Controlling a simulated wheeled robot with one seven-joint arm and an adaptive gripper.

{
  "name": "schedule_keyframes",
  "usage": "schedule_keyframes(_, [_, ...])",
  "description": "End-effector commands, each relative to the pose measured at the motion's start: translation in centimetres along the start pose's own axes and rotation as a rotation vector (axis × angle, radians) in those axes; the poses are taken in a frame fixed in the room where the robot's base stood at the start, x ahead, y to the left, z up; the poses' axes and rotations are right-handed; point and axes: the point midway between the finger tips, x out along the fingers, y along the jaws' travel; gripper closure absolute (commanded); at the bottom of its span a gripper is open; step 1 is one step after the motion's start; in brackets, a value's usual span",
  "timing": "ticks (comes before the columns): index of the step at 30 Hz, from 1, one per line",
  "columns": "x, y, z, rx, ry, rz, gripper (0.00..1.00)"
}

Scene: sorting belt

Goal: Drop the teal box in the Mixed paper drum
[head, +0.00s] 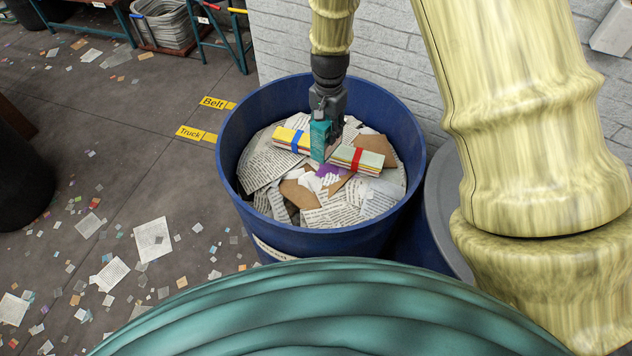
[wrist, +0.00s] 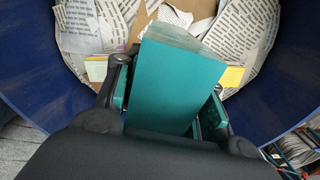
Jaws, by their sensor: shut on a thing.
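The teal box (head: 319,139) is held in my gripper (head: 331,125), inside the opening of a large blue drum (head: 239,194). In the wrist view the teal box (wrist: 176,85) sits between the two fingers of my gripper (wrist: 165,95), with paper beyond it. The drum is filled with torn printed sheets and brown card. A label on the drum's front is partly hidden, so I cannot read its name. I cannot tell whether the box touches the paper below.
Two banded paper bundles lie in the drum, one with a blue band (head: 293,140) and one with a red band (head: 357,160). A grey round lid or rim (head: 447,215) stands at right. A white brick wall (head: 400,50) is behind. Paper scraps litter the floor at left.

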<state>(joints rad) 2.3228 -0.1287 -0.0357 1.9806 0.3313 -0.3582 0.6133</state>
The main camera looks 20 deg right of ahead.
Motion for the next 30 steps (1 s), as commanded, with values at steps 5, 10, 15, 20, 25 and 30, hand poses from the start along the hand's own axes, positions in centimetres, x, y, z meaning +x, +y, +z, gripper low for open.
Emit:
schedule_keyframes(5, [0.0,0.0,0.0,0.0,0.0,0.0,0.42])
schedule_keyframes(10, [0.0,0.0,0.0,0.0,0.0,0.0,0.35])
schedule_keyframes(15, [-0.1,0.0,0.0,0.0,0.0,0.0,0.35])
schedule_keyframes(20, [-0.8,-0.1,-0.1,0.0,0.002,-0.001,0.35])
schedule_keyframes(25, [-3.0,-0.1,-0.1,-0.001,0.003,-0.002,0.35])
schedule_keyframes(30, [-5.9,0.0,-0.1,-0.001,0.003,-0.001,0.35])
